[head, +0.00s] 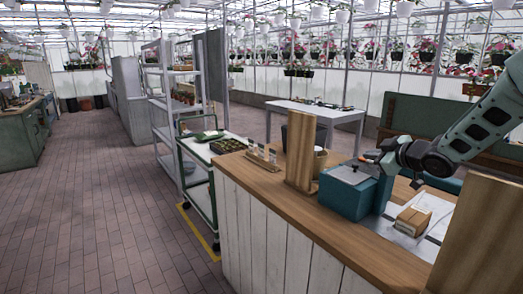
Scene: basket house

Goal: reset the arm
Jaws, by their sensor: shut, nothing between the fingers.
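My arm (478,130) reaches in from the right edge of the head view, above the wooden counter (262,181). My gripper (373,157) is at its left end, shut and empty, pointing left. It is over or just behind the right side of a teal box (344,194) with a grey top. I cannot tell whether the gripper touches the box. The fingertips are small and partly lost against the background.
Upright wooden boards (300,150) and (478,235) stand on the counter. A small cardboard-coloured block (411,220) lies on a pale sheet right of the box. A plant cart (200,185) stands left of the counter. The brick floor (90,220) further left is clear.

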